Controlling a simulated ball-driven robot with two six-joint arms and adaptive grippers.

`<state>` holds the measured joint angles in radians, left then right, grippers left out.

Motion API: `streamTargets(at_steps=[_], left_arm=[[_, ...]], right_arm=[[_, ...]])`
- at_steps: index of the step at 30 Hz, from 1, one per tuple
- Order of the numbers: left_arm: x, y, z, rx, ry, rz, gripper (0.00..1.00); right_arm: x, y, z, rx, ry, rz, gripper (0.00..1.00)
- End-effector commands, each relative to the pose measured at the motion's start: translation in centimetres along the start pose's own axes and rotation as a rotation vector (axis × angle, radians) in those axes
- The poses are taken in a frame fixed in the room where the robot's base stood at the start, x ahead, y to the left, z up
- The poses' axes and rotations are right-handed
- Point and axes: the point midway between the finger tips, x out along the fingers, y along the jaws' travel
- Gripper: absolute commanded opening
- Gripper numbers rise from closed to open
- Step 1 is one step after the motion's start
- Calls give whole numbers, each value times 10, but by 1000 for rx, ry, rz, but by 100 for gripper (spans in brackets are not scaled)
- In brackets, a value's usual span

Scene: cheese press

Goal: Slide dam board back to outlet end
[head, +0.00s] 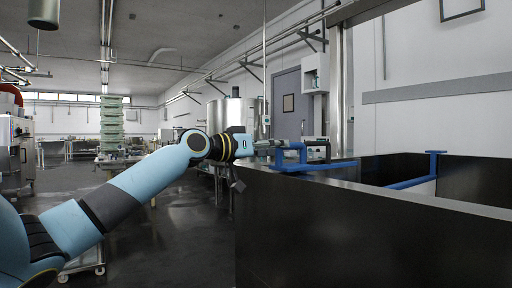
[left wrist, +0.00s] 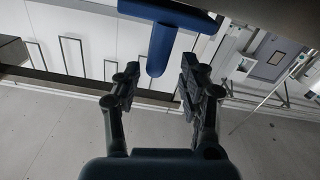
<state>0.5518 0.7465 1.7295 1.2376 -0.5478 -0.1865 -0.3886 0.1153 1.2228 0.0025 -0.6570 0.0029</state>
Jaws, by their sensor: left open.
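A blue T-shaped handle (head: 303,153) stands at the near left rim of the large dark vat (head: 350,232), with a blue bar (head: 320,167) at its foot. A second blue handle (head: 435,162) and bar show farther right in the vat; I cannot tell whether they join the first. The dam board's panel below is hidden by the vat wall. My left gripper (head: 266,145) is at the first handle's left end. In the left wrist view, my left gripper (left wrist: 159,68) is open, with the stem of the blue handle (left wrist: 162,42) between the fingertips; contact is unclear.
The vat's near wall (head: 300,220) fills the lower right of the head view. A steel post (head: 340,90) stands behind it. Steel tanks (head: 236,113) and a stack of pale green trays (head: 111,124) are farther back.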

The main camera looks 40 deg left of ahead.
Motion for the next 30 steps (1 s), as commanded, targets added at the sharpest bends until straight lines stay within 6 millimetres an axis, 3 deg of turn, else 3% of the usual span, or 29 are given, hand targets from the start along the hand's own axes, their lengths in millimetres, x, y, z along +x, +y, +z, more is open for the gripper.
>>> streamTargets(at_steps=[6,12,30], left_arm=[[-43,-2,2,6,-7,-3,42],[-64,-2,0,5,-3,-5,42],[-73,0,-1,0,2,1,42]], right_arm=[[0,0,0,0,-1,0,40],[0,0,0,0,-1,0,40],[0,0,1,0,-1,0,40]])
